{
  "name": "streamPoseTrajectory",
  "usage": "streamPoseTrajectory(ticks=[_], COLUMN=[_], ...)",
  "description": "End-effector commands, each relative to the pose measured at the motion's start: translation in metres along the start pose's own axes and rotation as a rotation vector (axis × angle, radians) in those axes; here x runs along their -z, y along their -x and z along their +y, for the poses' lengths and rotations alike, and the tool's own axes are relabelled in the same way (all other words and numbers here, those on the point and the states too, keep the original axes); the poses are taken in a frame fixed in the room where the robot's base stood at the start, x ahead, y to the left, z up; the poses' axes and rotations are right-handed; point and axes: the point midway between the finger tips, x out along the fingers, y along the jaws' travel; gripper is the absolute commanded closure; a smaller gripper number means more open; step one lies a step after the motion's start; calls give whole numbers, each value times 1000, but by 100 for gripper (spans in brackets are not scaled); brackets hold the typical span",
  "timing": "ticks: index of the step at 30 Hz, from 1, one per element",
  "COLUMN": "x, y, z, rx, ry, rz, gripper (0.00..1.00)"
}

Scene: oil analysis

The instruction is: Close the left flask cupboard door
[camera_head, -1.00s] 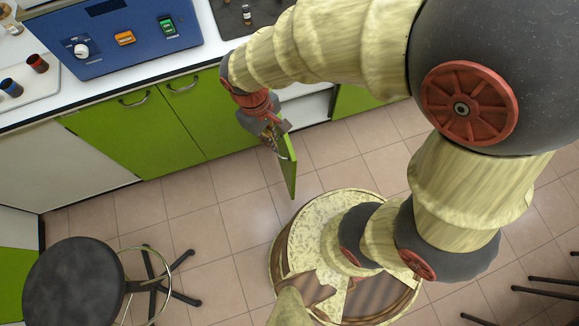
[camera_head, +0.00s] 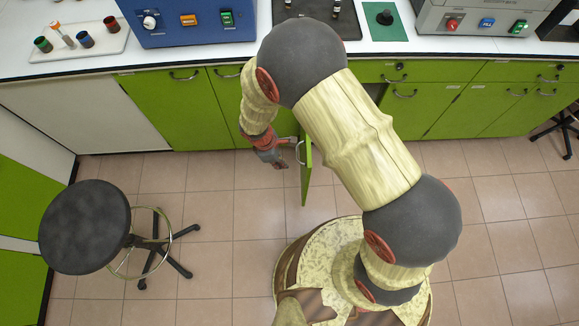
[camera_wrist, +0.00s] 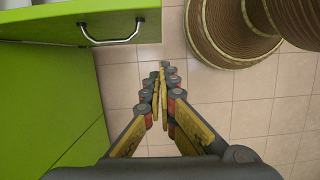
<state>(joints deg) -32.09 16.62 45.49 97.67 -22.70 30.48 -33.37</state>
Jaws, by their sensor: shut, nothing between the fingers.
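The green cupboard door (camera_head: 306,170) stands open, seen nearly edge-on in the head view, jutting out from the cupboard row. Its metal handle (camera_head: 300,152) is on its left face. In the wrist view the door (camera_wrist: 60,28) crosses the top left, with its handle (camera_wrist: 112,38) on the near face. My gripper (camera_head: 281,164) is just left of the door, close to the handle. My arm hides most of the cupboard opening.
Closed green doors (camera_head: 180,110) stand to the left and more cupboards (camera_head: 460,105) to the right. A black stool (camera_head: 85,226) stands on the left floor. The white bench top (camera_head: 95,66) carries instruments. Tiled floor (camera_head: 225,210) between stool and door is free.

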Motion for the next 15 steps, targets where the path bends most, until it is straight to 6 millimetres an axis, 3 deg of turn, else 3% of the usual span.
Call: streamPoseTrajectory(ticks=[12,15], x=[0,-8], y=[-84,-93], z=[-1,-1], rx=[4,2], ry=[-3,-6], rz=[-3,-1], gripper=[100,100])
